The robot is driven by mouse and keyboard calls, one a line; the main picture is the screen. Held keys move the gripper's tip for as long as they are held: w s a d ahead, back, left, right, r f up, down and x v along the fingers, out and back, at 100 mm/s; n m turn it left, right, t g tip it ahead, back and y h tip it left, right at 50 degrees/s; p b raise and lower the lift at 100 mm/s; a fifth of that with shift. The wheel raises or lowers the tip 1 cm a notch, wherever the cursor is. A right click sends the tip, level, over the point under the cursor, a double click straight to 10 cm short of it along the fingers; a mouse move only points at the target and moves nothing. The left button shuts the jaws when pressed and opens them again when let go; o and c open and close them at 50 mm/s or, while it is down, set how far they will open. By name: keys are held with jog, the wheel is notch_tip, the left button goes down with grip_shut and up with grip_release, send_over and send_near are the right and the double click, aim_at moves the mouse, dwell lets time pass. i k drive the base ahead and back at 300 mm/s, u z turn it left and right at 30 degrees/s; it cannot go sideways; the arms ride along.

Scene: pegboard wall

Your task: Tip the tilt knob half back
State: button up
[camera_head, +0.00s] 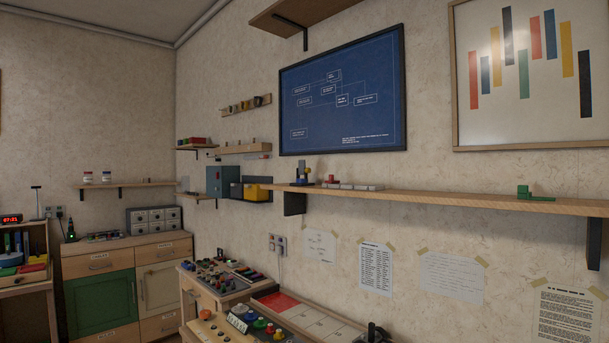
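I cannot single out the tilt knob for sure. A control panel (205,329) with several coloured knobs and buttons lies on the bench at the bottom edge, partly cut off. A green knob (259,324) and a red knob (270,330) are among them. A dark upright piece (372,333) stands farther right at the bottom edge, cut off, and I cannot tell what it is. My gripper is not clearly seen in this view.
A second panel of small controls (222,274) sits behind on a drawer cabinet. A red-and-white board (310,318) lies beside the knobs. A long wooden shelf (450,200) juts from the wall above. A green-doored cabinet (103,302) stands at the left.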

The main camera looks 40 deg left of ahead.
aim_at(302, 162)
jog(key=z, duration=0.95)
jog(key=k, duration=1.55)
jog(key=u, duration=1.75)
jog(key=i, duration=1.65)
